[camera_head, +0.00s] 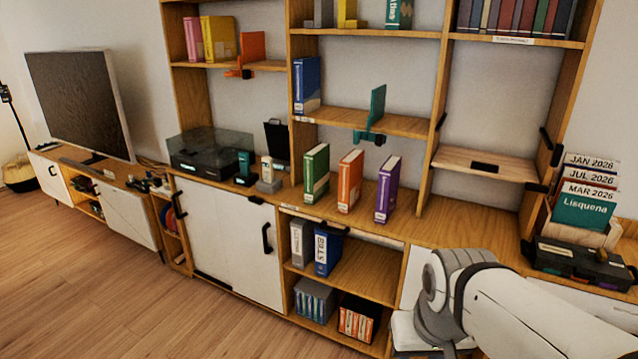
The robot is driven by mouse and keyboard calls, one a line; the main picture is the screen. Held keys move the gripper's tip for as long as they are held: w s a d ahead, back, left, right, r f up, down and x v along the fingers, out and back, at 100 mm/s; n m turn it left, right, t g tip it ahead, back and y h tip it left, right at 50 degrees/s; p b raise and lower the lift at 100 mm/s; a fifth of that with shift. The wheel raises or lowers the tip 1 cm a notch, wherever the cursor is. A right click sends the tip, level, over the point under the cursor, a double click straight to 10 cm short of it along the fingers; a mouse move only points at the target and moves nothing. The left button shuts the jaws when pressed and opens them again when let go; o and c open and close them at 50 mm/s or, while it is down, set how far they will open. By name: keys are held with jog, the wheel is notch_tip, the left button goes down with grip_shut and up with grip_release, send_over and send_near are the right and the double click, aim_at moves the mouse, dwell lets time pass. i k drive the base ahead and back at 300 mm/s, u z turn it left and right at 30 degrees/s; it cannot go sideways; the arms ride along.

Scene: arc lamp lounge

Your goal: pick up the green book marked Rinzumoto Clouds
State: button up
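A green book (316,173) with a white band at its base stands upright on the cabinet top, the leftmost of three spaced books. Its spine lettering is too small to read for certain. An orange book (349,181) and a purple book (387,190) stand to its right, apart from it. A teal-green item (399,14) on the upper shelf is cut by the top edge. My white and grey arm reaches in from the lower right, well apart from the green book. My gripper cannot be made out.
A shelf with a teal bookend (377,108) and a blue book (307,84) hangs above the books. A magazine holder (580,235) stands at right. Wooden floor (130,290) is clear at left.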

aim_at(316, 161)
jog(key=u, duration=0.8)
jog(key=i, duration=1.6)
jog(key=z, duration=0.6)
jog(key=i, duration=0.85)
jog(key=z, duration=0.75)
